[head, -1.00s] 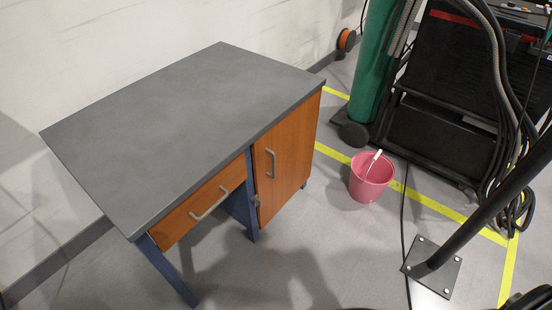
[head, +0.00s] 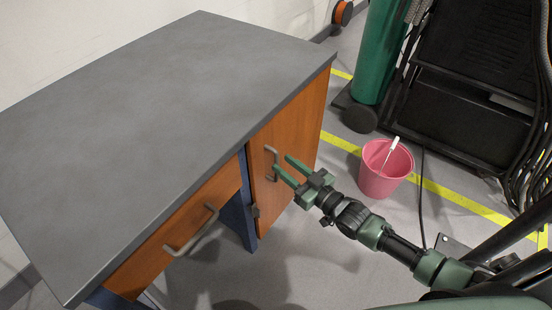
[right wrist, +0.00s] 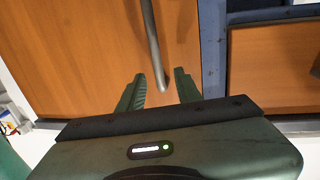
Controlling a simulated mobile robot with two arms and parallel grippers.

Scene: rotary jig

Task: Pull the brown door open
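The brown door (head: 297,130) is the wooden front at the right of the grey-topped desk, and it looks closed. Its grey bar handle (head: 271,163) stands upright on the door. My right gripper (head: 282,167) is open in front of the door at the handle. In the right wrist view the lower part of the handle (right wrist: 153,45) reaches down between the two spread green fingers of my right gripper (right wrist: 158,88). I cannot tell whether they touch it. My left gripper is not in view.
A brown drawer (head: 178,232) with its own handle is left of the door. A pink bucket (head: 384,172) stands on the floor to the right, near a green cylinder (head: 379,55) and a black rack. Floor shows between desk and bucket.

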